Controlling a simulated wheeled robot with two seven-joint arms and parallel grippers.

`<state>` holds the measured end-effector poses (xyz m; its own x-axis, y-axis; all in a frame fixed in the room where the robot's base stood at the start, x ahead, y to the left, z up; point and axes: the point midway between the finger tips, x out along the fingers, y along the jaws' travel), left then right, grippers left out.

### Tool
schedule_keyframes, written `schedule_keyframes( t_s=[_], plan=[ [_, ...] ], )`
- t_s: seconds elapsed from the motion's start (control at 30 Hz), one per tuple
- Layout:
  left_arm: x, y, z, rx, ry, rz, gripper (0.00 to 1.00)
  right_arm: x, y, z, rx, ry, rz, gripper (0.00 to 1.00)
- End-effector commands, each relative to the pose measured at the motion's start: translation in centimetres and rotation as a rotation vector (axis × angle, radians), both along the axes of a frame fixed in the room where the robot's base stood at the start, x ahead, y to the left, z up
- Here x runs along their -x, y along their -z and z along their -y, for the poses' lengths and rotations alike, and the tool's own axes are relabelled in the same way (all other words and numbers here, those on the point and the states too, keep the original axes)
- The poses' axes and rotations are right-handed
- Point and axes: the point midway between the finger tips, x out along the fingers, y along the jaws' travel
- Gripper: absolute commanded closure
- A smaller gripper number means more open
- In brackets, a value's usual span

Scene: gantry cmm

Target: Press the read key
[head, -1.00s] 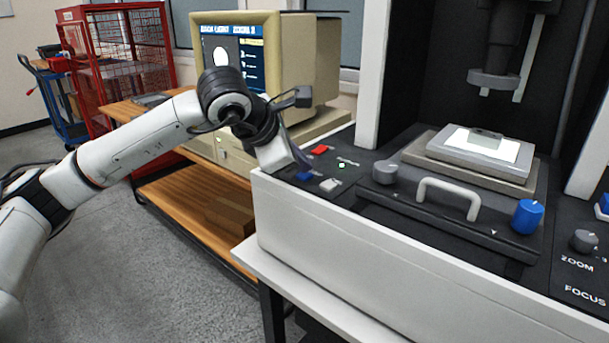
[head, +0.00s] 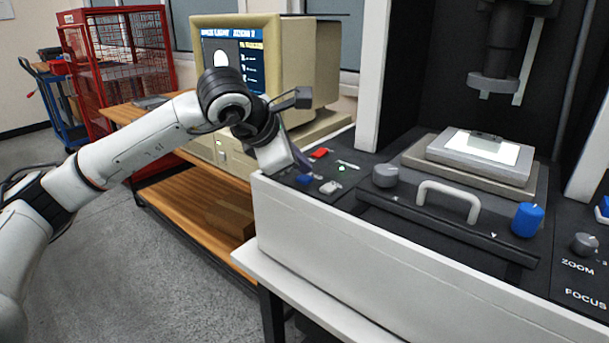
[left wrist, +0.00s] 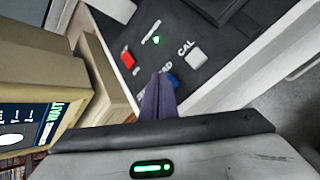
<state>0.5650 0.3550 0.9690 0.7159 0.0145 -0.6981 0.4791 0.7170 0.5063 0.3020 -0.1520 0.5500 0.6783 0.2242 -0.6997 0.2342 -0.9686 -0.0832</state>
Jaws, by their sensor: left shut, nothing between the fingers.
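The blue key (head: 303,180) is on the dark control panel at the machine's left front corner. It also shows in the left wrist view (left wrist: 173,80), partly covered by my fingers, beside a partly hidden label ending in "AD". My left gripper (left wrist: 159,80) is shut and empty, its fingertips pointing down at the blue key. In the head view the left gripper (head: 300,165) is right at the key; I cannot tell whether it touches. My right gripper is not in view.
A red key (head: 320,153), a white key (head: 329,187) labelled CAL and a green light (head: 342,168) are close by. A grey knob (head: 385,175), a handle (head: 449,197) and a stage (head: 485,150) lie to the right. A beige monitor (head: 300,65) stands behind my left arm.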

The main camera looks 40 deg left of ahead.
Motion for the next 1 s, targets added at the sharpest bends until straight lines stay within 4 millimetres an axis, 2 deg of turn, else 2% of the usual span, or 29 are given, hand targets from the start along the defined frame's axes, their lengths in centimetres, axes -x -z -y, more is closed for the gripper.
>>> schedule_keyframes(
  t_s=[0.1, 0.47, 1.0],
  plan=[
    [0.0, -0.7, 0.0, 0.000, 0.001, 0.001, 1.00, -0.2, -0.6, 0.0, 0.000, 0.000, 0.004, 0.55],
    [0.0, -0.9, 0.0, 0.000, 0.000, 0.001, 1.00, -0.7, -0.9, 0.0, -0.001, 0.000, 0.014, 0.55],
    [0.0, -5.7, 0.0, 0.000, -0.001, 0.002, 1.00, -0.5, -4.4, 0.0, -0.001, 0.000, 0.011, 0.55]
  ],
)
